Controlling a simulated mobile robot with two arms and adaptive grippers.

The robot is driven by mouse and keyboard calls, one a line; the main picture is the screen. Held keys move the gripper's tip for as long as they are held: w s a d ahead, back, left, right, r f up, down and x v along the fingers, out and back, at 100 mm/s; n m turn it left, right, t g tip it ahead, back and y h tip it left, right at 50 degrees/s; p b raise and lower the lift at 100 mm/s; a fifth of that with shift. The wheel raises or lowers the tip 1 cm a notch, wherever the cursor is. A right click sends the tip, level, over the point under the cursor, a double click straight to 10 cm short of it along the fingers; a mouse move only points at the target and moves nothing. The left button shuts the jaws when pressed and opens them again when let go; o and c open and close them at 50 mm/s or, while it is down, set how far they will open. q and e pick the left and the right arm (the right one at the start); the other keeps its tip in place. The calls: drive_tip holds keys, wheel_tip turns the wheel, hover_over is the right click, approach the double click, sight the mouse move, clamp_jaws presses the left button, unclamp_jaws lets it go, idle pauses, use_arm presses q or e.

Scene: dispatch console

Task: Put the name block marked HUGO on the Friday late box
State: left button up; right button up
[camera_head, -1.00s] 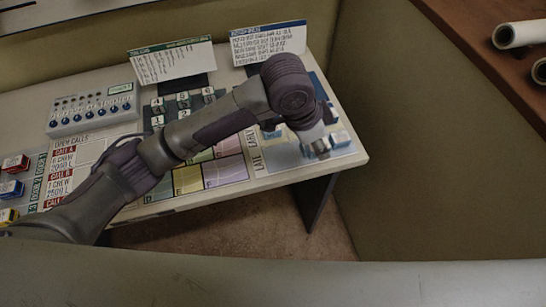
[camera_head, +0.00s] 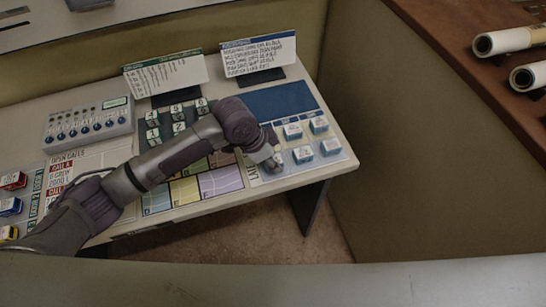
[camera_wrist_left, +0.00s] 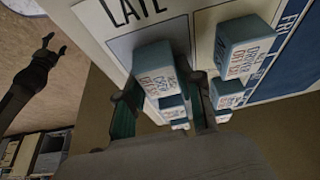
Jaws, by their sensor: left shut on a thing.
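My left gripper (camera_head: 272,163) is over the leftmost box of the lower row on the roster board. In the left wrist view, my left gripper (camera_wrist_left: 165,100) is shut on a white and blue name block (camera_wrist_left: 154,66). The printing on that block is too blurred to read as a name. The held block is at the grey-blue box (camera_wrist_left: 135,45) beside the word LATE, in the column by the FRI heading (camera_wrist_left: 289,22). I cannot tell whether it touches the board. Another block (camera_wrist_left: 246,46) stands in the neighbouring early box.
Several other name blocks stand close by, including one at the early row (camera_head: 292,131) and one at the late row (camera_head: 303,154). The board lies near the desk's front right edge. A switch panel (camera_head: 88,122) and two upright cards stand further back.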

use_arm(q)
drive_tip(key=o, duration=1)
drive_tip(key=shift+f, duration=0.15)
drive_tip(key=b+v, duration=0.1)
drive_tip(key=v, duration=1.1)
